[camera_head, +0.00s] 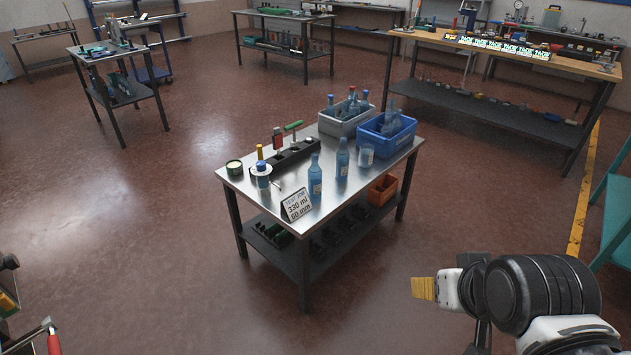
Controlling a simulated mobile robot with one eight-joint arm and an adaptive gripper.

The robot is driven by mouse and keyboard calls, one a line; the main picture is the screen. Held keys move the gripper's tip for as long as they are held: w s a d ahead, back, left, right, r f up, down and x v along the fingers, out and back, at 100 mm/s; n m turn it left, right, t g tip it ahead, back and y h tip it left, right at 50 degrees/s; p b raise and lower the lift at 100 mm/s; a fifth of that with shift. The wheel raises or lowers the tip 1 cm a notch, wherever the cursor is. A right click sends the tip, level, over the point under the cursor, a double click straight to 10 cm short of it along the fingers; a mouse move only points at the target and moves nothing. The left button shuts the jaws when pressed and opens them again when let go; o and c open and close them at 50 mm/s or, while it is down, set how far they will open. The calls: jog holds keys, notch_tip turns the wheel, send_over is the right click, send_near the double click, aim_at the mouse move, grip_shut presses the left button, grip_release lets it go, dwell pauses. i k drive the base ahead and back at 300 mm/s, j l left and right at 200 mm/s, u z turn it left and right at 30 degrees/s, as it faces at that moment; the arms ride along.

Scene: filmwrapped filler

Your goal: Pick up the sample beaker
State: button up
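A small bluish transparent beaker (366,156) stands upright on the steel-topped table (330,185), near its right side and in front of the blue crate. It looks like the sample beaker, though no label on it is readable. My gripper (425,288) is at the lower right, well apart from the table and the beaker. A yellow fingertip points left. The view does not show whether the fingers are apart.
Beside the beaker stand blue bottles (342,158) (315,176). Behind are a blue crate (388,134) and a grey crate (345,122) with bottles. A sign (297,205) stands at the front edge, a black rack (291,158) at the left.

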aim_at(365, 152)
jog(key=i+j, duration=0.15)
jog(key=i, duration=0.3)
jog(key=i+j+z, duration=0.1)
jog(key=i, duration=0.35)
jog(key=i+j, duration=0.2)
jog(key=i, duration=0.25)
jog(key=z, duration=0.05)
